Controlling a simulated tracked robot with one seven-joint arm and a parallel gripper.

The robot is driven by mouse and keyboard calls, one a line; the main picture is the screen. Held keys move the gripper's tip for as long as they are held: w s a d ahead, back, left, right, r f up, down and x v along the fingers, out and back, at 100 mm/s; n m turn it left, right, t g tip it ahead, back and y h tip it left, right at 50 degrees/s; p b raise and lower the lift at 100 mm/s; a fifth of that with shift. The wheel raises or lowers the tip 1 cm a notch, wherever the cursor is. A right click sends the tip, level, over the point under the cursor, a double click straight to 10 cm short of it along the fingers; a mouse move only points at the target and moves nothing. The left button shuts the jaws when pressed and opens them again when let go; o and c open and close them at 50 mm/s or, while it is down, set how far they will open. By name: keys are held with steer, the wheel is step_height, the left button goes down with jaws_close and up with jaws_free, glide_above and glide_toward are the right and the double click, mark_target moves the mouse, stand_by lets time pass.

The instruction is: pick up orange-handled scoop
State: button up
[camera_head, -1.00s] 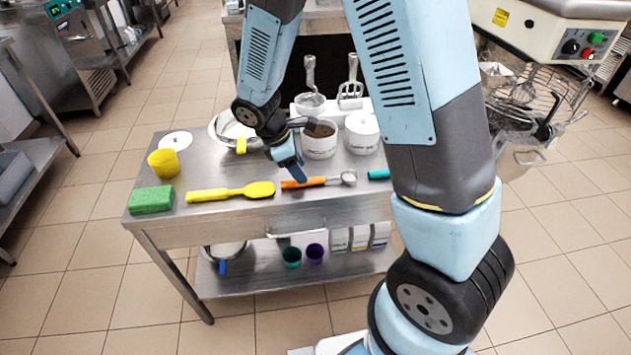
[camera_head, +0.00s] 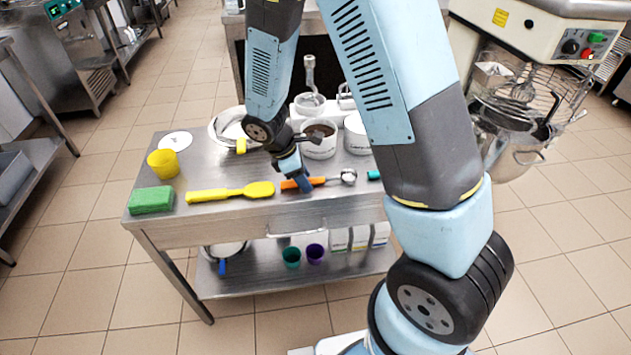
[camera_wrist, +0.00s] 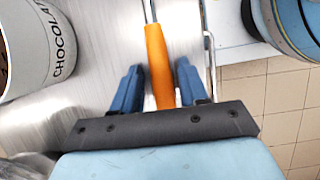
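The orange-handled scoop lies on the metal table, its orange handle (camera_head: 316,181) to the left and its round metal bowl (camera_head: 348,176) to the right. My gripper (camera_head: 304,187) is over the handle, near its left part. In the wrist view my gripper (camera_wrist: 157,88) is open, with one blue finger on each side of the orange handle (camera_wrist: 157,62) and a visible gap on both sides. The scoop's bowl is out of the wrist view. How high the fingertips are above the tabletop is hard to tell.
The metal table (camera_head: 228,210) also holds a yellow spatula (camera_head: 230,192), a green sponge (camera_head: 151,200), a yellow cup (camera_head: 163,163) and a teal-handled tool (camera_head: 374,175). A tub marked chocolate (camera_head: 319,145) stands close behind the gripper and shows in the wrist view (camera_wrist: 35,45).

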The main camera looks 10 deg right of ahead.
jaws_close()
